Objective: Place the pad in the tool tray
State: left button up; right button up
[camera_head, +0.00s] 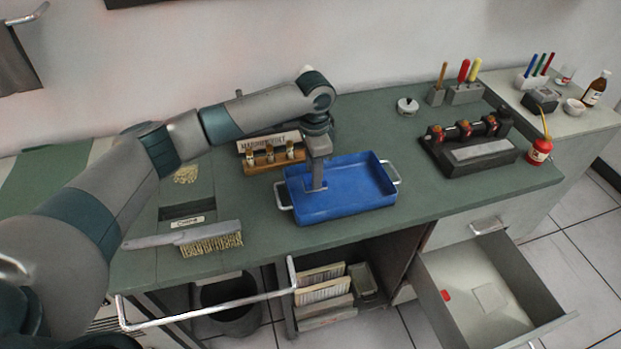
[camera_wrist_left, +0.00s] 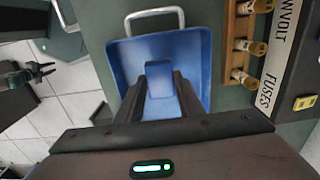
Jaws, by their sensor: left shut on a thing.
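The blue tray (camera_head: 345,205) has metal handles and sits on the green workbench; it also shows in the left wrist view (camera_wrist_left: 195,45). My left gripper (camera_head: 317,187) points down inside the left part of the tray. In the left wrist view its fingers (camera_wrist_left: 160,85) are shut on a small blue piece (camera_wrist_left: 160,78), which seems to be the pad. Its colour nearly matches the tray, so I cannot tell whether it touches the floor. A dark shape (camera_wrist_left: 35,75) over the tiles seems to be my right gripper; its jaws are unclear.
A fuse rack (camera_head: 270,155) stands just behind the tray's left end. A brush (camera_head: 205,240) lies front left. A dark punch fixture (camera_head: 468,145) and a red oil can (camera_head: 540,150) stand to the right. An open drawer (camera_head: 485,290) juts out below.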

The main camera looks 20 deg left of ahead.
aim_at(310, 177)
pick_arm(q)
jog(key=shift+s+a+f, duration=0.15)
jog(key=shift+a+f, duration=0.1)
jog(key=shift+a, duration=0.2)
jog(key=shift+f, duration=0.1)
notch_tip(310, 177, down, 3)
jog(key=shift+f+p, duration=0.15)
jog(key=shift+p, duration=0.85)
jog(key=shift+f, duration=0.3)
jog(key=shift+f, duration=0.1)
jog(key=o, duration=1)
jog(key=shift+o, duration=0.2)
